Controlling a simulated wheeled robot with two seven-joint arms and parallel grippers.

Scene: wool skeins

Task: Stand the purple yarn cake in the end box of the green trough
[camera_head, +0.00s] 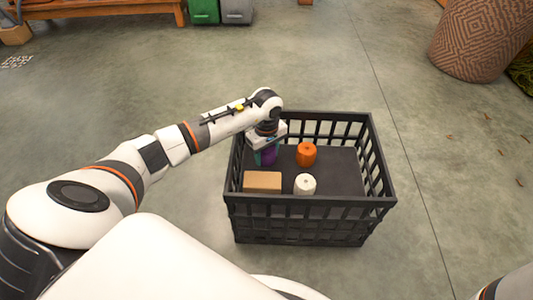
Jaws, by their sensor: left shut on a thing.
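My left gripper (265,148) reaches down into a black crate (310,205) at its back left corner. It is shut on the purple yarn cake (270,157), which shows only in part below the gripper. A narrow teal patch (258,158) shows just left of the purple cake; I cannot tell what it belongs to. A green container (203,11) stands at the top edge, cut off by the picture; I cannot tell if it is the trough. My right gripper is out of view.
The crate also holds an orange yarn cake (306,154), a white yarn cake (305,184) and a tan block (262,181). A grey container (237,11) stands beside the green one. A wooden bench (100,9) and woven basket (481,38) stand farther off. Floor around the crate is clear.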

